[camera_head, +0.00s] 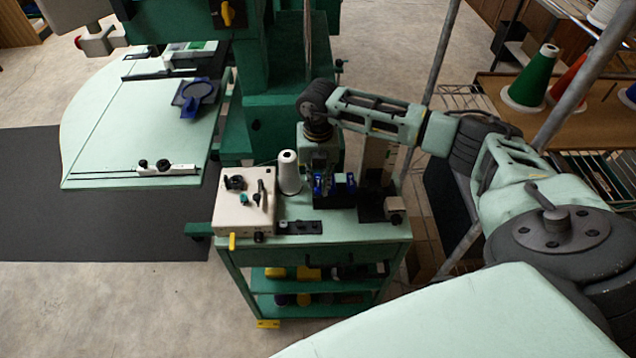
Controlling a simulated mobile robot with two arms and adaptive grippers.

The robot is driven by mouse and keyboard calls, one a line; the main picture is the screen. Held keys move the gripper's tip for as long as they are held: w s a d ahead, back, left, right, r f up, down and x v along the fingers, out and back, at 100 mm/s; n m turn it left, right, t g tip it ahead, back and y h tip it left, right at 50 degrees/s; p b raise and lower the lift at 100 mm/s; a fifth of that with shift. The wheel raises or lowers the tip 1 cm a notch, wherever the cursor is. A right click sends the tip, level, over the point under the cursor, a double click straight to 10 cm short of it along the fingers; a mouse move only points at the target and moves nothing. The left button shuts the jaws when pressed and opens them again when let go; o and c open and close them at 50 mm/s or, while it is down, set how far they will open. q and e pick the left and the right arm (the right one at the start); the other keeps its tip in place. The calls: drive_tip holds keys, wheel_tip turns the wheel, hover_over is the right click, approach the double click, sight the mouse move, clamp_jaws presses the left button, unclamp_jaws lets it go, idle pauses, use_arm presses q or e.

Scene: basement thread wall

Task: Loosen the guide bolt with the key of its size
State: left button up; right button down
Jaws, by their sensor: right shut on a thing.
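My right gripper (320,186) points down over the top of the green trolley (345,228), between a white thread cone and a dark block. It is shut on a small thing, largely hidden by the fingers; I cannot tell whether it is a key. Small blue parts show at the fingertips and on the dark block (348,188) beside them. A dark strip with holes (300,227) lies on the trolley's front edge. A cream box (238,214) with black knobs and small fittings stands at the left. The guide bolt cannot be made out. My left gripper is not in view.
The white thread cone (289,172) stands close to the left of my gripper. A green machine column (262,118) rises behind. A pale green machine table (120,135) with a blue hoop (195,96) is at left. Shelves with thread cones (531,78) stand at right.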

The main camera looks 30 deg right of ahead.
sight(318, 181)
drive_tip(key=shift+d+r+p, duration=0.2)
drive_tip(key=shift+r+p, duration=0.25)
drive_tip(key=shift+a+r+p, duration=0.1)
drive_tip(key=shift+r+p, duration=1.5)
drive_tip(key=shift+r, duration=1)
